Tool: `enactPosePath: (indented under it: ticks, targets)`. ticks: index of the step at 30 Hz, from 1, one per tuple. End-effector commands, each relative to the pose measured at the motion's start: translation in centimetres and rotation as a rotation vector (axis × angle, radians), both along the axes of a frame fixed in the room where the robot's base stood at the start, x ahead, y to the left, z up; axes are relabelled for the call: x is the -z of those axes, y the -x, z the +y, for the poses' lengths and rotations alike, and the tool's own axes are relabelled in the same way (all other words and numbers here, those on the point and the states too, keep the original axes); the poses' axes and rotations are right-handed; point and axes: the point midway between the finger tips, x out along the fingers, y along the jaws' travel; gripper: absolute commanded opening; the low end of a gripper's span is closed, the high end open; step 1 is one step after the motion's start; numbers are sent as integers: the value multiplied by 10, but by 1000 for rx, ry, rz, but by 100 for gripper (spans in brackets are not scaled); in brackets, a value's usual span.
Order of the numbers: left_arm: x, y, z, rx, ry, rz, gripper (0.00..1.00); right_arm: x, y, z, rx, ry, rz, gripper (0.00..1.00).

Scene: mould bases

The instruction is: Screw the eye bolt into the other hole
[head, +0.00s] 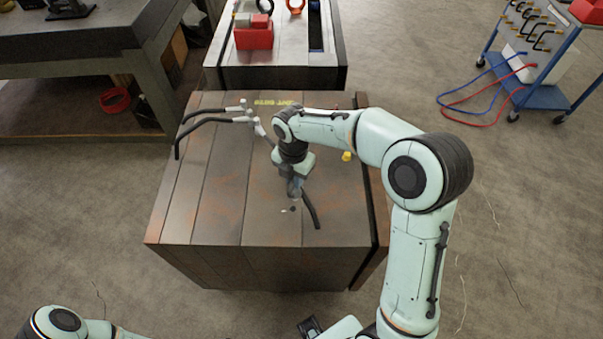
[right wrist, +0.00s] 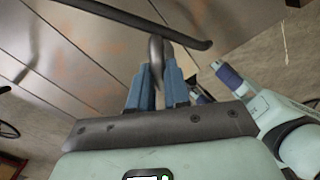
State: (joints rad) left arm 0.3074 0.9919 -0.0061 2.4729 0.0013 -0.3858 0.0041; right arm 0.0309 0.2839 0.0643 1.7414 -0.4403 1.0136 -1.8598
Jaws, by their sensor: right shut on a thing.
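The mould base (head: 220,200) is a large brown steel block in the middle of the head view. My right gripper (head: 295,190) points down over the front half of its top. In the right wrist view my right gripper (right wrist: 158,80) is shut on the grey ring of the eye bolt (right wrist: 156,49). The bolt's shank is hidden, so I cannot tell whether it touches a hole. A small dark hole (head: 284,210) shows on the top just in front of the gripper.
A dark hose (head: 311,211) lies close beside the gripper and passes behind the ring in the wrist view. More dark hoses (head: 205,119) with grey fittings lie at the back left. A yellow piece (head: 347,156) sits right of the gripper.

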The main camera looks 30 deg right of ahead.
Motion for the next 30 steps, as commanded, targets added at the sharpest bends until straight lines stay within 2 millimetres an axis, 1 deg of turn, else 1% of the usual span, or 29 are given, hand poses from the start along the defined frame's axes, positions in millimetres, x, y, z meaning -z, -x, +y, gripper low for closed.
enactPosePath:
  ticks: [1, 6, 11, 17, 24, 30]
  targets:
    - [3, 2, 0, 1, 1, 2, 43, 0, 1, 3, 8, -2, -4, 0]
    - [6, 3, 0, 0, 0, 3, 43, -2, 3, 7, 29, -6, -6, 0]
    - [10, 6, 0, 1, 0, 6, 43, 4, 3, 8, 30, -6, -6, 0]
    - [22, 12, 0, 0, 0, 13, 43, 18, 3, 8, 29, -6, -6, 0]
    - [41, 20, 0, 0, 0, 22, 43, 40, 3, 8, 28, -6, -6, 0]
    - [45, 21, 0, 0, 0, 23, 43, 50, 2, 7, 28, -6, -7, 0]
